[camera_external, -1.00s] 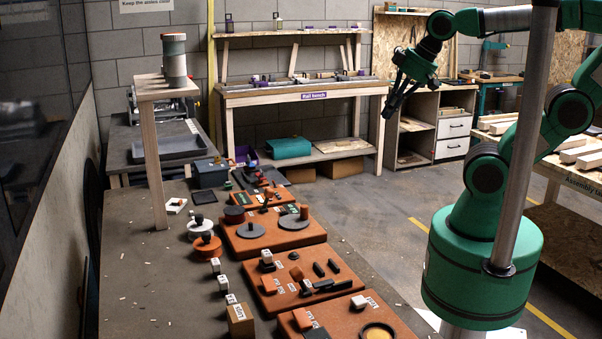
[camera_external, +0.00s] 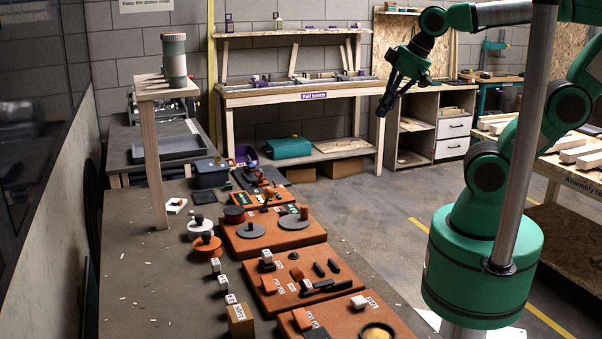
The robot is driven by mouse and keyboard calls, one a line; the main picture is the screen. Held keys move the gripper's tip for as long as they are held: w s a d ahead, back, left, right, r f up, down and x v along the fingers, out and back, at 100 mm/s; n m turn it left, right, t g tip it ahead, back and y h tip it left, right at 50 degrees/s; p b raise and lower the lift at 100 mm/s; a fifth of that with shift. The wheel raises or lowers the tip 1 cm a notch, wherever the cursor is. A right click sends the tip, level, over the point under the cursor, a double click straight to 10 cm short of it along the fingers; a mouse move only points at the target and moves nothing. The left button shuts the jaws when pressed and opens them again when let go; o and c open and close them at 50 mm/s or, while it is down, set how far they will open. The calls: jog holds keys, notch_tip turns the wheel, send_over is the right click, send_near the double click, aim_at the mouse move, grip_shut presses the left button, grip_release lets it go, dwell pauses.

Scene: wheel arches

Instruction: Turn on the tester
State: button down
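I cannot tell for sure which thing is the tester. Several orange boards with small parts stand in a row on the long grey table. My gripper (camera_external: 381,112) hangs in the air at upper right, pointing down, well away from the boards and touching nothing. Its fingers look close together, but they are too small and dark to judge. I see nothing held.
A board with round grey discs (camera_external: 287,239) lies farther back. White-labelled cubes and a brown box (camera_external: 240,321) stand left of the boards. A tall wooden stand (camera_external: 157,150) rises at the table's left. A rail bench (camera_external: 262,96) stands behind. The floor between the table and my base is clear.

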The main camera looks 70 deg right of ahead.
jog(key=w+a+r+m+g+p, duration=0.2)
jog(key=w+a+p, duration=0.1)
jog(key=w+a, duration=0.75)
jog(key=m+g+h+p, duration=0.2)
jog(key=m+p, duration=0.5)
send_over(303, 309)
jog(key=s+a, duration=0.2)
jog(key=a, duration=0.1)
notch_tip(303, 309, down, 17)
jog(key=shift+s+d+r, duration=0.1)
jog(key=shift+s+d, duration=0.1)
jog(key=shift+d, duration=0.05)
jog(key=f, duration=0.4)
jog(key=w+d+f+b, duration=0.1)
jog(key=f, duration=0.4)
jog(key=w+d+f+b, duration=0.1)
jog(key=f, duration=0.3)
jog(key=shift+f, duration=0.4)
